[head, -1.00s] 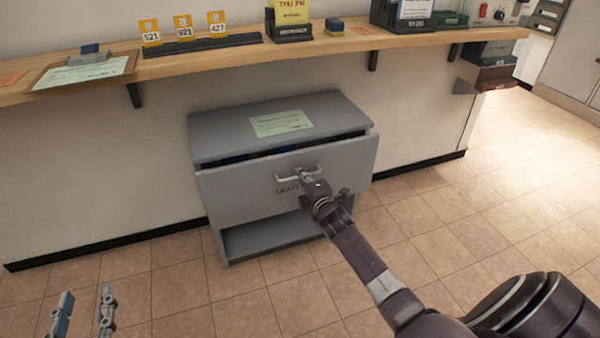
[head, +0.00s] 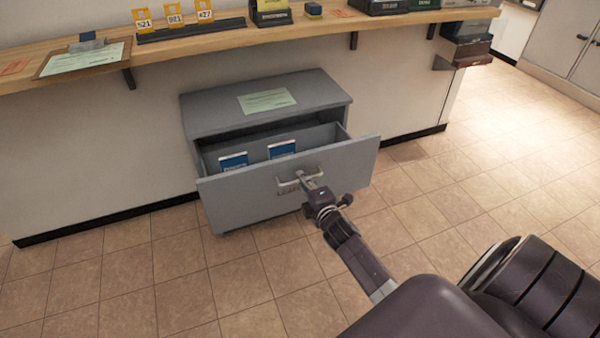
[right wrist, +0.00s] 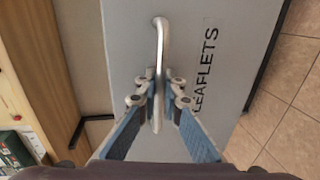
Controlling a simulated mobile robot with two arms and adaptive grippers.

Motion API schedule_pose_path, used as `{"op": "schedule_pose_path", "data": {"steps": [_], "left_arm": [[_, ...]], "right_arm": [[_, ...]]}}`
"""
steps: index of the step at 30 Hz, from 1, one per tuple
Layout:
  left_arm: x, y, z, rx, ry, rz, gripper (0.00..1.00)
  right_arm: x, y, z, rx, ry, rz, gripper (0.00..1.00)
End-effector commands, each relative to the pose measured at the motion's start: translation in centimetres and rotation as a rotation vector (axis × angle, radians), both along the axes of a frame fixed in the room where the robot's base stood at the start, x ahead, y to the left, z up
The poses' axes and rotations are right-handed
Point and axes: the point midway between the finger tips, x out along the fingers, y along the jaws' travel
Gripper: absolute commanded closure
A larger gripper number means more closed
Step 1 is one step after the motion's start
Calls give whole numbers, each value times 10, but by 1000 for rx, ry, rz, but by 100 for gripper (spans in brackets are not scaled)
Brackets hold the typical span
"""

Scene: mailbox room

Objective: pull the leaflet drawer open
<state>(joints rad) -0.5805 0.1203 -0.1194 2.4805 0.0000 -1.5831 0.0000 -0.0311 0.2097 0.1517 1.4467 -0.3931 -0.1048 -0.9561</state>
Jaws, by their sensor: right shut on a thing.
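The leaflet drawer (head: 235,192) is the grey drawer of a low grey cabinet (head: 200,108), and it stands well out from the cabinet. Blue-and-white leaflets (head: 282,150) show inside it. Its front carries a metal bar handle (head: 288,182), and the right wrist view shows the lettering "LEAFLETS" beside the handle (right wrist: 160,45). My right gripper (head: 309,180) is shut on the handle; in the right wrist view its fingers (right wrist: 158,100) sit on both sides of the bar. My left gripper is out of view.
A green-white sheet (head: 267,101) lies on the cabinet top. A wooden counter (head: 220,38) runs above and behind, with a clipboard (head: 85,60), number cards (head: 174,15) and boxes on it. The tiled floor (head: 180,285) in front of the drawer is clear.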

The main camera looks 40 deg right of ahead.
Motion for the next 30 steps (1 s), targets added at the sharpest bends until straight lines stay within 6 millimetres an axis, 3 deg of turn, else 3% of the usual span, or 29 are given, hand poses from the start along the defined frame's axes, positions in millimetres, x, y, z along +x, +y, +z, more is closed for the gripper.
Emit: {"op": "schedule_pose_path", "data": {"steps": [22,23,24,30], "left_arm": [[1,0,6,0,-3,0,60],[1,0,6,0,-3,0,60],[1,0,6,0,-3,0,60],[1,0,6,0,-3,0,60]], "right_arm": [[-10,2,0,0,0,0,100],[-10,2,0,0,0,0,90],[-10,2,0,0,0,0,85],[-9,2,0,0,0,0,85]]}}
